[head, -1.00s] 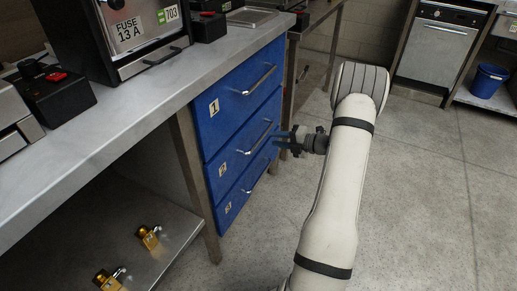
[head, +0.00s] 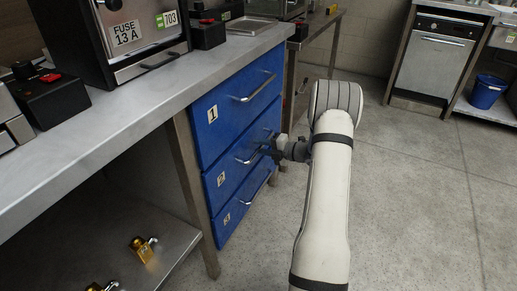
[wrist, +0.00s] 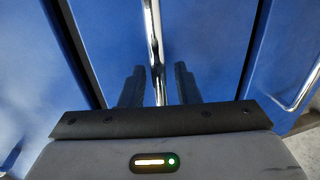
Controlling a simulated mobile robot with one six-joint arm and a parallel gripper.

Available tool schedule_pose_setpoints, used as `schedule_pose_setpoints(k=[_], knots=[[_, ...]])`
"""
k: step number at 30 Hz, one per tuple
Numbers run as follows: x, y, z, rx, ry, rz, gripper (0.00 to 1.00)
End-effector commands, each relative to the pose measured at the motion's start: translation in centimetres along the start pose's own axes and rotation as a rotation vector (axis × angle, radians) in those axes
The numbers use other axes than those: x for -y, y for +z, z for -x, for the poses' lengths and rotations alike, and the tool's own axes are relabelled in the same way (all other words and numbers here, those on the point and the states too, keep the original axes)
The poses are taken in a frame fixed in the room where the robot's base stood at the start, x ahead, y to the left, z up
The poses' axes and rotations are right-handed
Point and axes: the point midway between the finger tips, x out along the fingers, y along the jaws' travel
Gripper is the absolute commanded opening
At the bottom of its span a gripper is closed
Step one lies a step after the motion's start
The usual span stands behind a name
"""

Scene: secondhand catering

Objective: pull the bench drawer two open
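The blue bench drawer two (head: 226,170) is the middle of three stacked drawers and carries a label "2". It looks shut, flush with its neighbours. Its chrome bar handle (head: 248,159) shows left of my gripper (head: 267,146) in the head view. In the wrist view the handle (wrist: 155,45) runs down between the two dark fingers of my gripper (wrist: 158,75), with a gap on both sides. My gripper is open around the handle. Drawer two's front (wrist: 105,45) fills the middle of that view.
Drawer one (head: 235,105) is above and drawer three (head: 240,212) below, each with a chrome handle. The steel worktop (head: 140,95) carries a "FUSE 13 A" appliance (head: 130,55). Brass fittings (head: 143,248) lie on the lower shelf. The floor (head: 420,200) right of my arm is clear.

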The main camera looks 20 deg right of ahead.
Motion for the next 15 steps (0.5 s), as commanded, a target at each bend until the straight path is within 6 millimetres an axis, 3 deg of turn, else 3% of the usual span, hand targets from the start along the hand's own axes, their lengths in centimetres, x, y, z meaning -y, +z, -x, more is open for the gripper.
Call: schedule_pose_setpoints(k=[10,15], knots=[[0.01,-0.04,-0.02,-0.001,0.000,0.000,0.00],[0.03,-0.05,-0.03,-0.001,-0.001,0.000,0.00]])
